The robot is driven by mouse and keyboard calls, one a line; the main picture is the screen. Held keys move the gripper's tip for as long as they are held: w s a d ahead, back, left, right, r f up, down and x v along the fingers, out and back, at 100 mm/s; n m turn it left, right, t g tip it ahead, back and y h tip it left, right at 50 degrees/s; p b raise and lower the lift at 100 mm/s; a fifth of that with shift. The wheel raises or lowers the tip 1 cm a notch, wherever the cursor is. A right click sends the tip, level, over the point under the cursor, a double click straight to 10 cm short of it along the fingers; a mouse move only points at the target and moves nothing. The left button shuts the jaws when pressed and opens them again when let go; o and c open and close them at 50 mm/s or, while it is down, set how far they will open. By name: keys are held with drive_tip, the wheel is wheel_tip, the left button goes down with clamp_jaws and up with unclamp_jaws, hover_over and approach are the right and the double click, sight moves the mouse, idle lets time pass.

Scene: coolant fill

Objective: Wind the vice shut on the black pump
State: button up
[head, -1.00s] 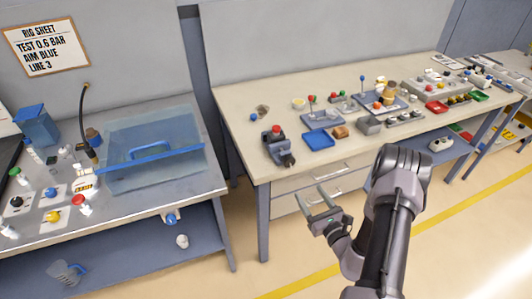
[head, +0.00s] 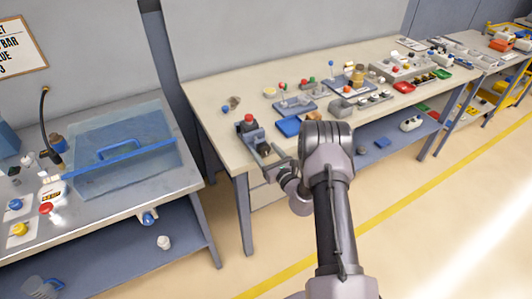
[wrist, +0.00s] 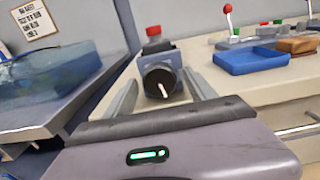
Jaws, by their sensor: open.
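The vice (head: 254,137) stands at the near left corner of the beige bench. In the wrist view its blue-grey body (wrist: 172,57) shows behind a round black knob (wrist: 157,83) with a white pointer mark. A dark piece with a red top (wrist: 153,33) stands behind the knob, also at the vice in the head view (head: 248,121); I cannot tell whether this is the black pump. My gripper (wrist: 160,78) is open and empty, one finger on each side of the knob in the picture. I cannot tell whether the fingers reach around it.
A blue tray (wrist: 250,60) lies right of the vice, with small red-knobbed fixtures beyond. The metal bench (head: 150,190) with a clear blue tank (head: 125,150) is at left, across a gap. The floor in front is clear.

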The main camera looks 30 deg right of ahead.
drive_tip(key=c, duration=1.4)
drive_tip(key=shift+m, duration=0.7)
drive_tip(key=o, duration=1.4)
drive_tip(key=s+p, duration=0.2)
drive_tip(key=s, duration=1.5)
drive_tip(key=shift+s+d, duration=0.25)
